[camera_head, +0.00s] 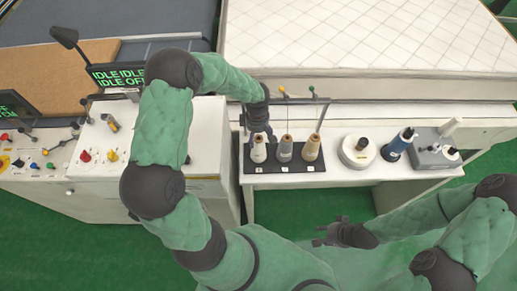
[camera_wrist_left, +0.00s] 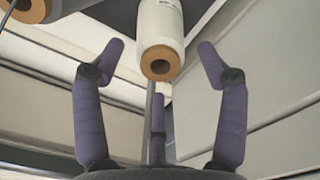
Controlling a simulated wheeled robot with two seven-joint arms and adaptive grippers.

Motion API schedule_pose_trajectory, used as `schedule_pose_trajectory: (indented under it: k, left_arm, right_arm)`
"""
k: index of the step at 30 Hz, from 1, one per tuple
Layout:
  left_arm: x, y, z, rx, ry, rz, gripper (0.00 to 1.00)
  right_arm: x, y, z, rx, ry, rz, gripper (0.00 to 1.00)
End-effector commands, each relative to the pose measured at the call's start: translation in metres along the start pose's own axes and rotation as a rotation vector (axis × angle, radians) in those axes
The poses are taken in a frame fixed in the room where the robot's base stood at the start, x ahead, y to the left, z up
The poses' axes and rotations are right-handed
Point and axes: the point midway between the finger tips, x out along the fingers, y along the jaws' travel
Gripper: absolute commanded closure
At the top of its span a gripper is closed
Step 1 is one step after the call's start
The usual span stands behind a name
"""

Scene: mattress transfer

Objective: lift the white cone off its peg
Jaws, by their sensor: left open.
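The white cone (camera_head: 258,153) stands upright at the left end of a row of three cones on a black base (camera_head: 284,167). In the left wrist view the white cone (camera_wrist_left: 160,28) shows its brown cardboard end between the fingers. My left gripper (camera_head: 260,133) is open just above and behind the white cone. In the left wrist view its fingers (camera_wrist_left: 158,58) are spread on either side, apart from the cone. The peg is hidden. My right gripper (camera_head: 330,231) is empty, with its fingers spread, in front of the table and away from the cones.
A mattress (camera_head: 370,40) lies behind.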

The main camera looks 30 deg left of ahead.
Motion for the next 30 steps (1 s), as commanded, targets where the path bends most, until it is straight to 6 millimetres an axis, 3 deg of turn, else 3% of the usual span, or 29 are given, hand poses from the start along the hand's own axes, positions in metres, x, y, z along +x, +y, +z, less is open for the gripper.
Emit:
schedule_pose_trajectory:
  k: [12,20,22,28,30]
  left_arm:
    - [0.048,-0.003,0.004,0.001,-0.001,-0.002,0.27]
    - [0.051,-0.003,0.004,0.001,0.0,0.0,0.27]
    - [0.051,-0.003,0.004,0.001,0.0,0.0,0.38]
    - [0.051,-0.003,0.004,0.001,0.0,-0.001,0.94]
    - [0.051,-0.003,0.004,0.001,0.0,-0.001,1.0]
  right_arm:
    - [-0.006,-0.002,0.0,0.0,0.0,0.0,0.6]
    - [-0.006,-0.002,0.0,0.0,0.0,0.0,0.6]
    - [-0.006,-0.002,0.0,0.0,0.0,0.0,0.6]
    - [-0.006,-0.002,0.0,0.0,0.0,0.0,0.6]
    - [-0.006,-0.002,0.0,0.0,0.0,0.0,0.6]
